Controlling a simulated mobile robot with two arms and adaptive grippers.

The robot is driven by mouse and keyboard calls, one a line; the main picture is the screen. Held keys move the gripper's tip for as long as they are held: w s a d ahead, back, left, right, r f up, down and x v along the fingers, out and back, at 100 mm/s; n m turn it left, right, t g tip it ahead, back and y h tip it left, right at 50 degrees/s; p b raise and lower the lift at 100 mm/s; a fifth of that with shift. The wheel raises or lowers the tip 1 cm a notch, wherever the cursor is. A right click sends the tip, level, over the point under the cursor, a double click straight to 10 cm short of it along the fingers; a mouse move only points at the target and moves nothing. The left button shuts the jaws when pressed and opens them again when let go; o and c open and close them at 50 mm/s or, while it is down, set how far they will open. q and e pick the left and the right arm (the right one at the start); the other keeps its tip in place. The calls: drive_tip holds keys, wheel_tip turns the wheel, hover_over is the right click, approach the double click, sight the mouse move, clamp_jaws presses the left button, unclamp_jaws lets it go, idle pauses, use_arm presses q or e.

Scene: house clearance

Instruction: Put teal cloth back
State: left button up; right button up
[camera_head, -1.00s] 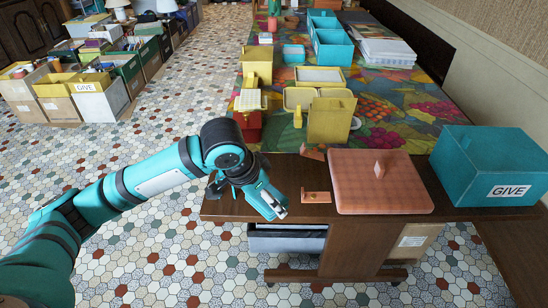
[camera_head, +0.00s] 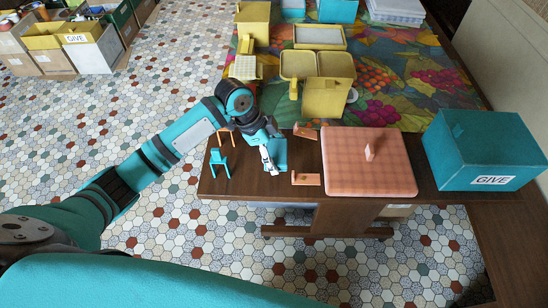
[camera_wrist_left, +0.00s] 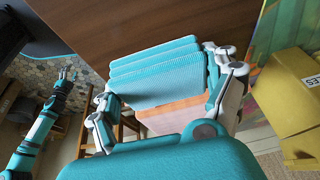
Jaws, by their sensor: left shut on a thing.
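My left gripper (camera_head: 268,166) is over the dark wooden table's left part, pointing down at the teal cloth (camera_head: 281,152). In the left wrist view the cloth (camera_wrist_left: 160,72) is a folded, ribbed stack between the two fingers of the gripper (camera_wrist_left: 170,103), which is shut on it. An orange-pink piece (camera_wrist_left: 178,115) shows against the cloth's near side; I cannot tell whether it is held too. A teal arm with a dark end (camera_wrist_left: 66,74), apparently my right one, shows small at the left of the wrist view; its fingers are unclear.
A small teal chair (camera_head: 218,162) stands left of the gripper. A pink checked board with a knob (camera_head: 350,175) and small pink pieces (camera_head: 305,179) lie to the right. A teal GIVE box (camera_head: 485,150) is at far right. Yellow containers (camera_head: 325,97) stand behind on the patterned cloth.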

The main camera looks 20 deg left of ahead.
use_arm(q)
drive_tip(key=shift+f, duration=1.85)
drive_tip(key=o, duration=0.8)
drive_tip(key=shift+f, duration=0.15)
drive_tip(key=shift+o, duration=0.2)
drive_tip(key=v, duration=1.2)
drive_tip(key=shift+d, duration=0.1)
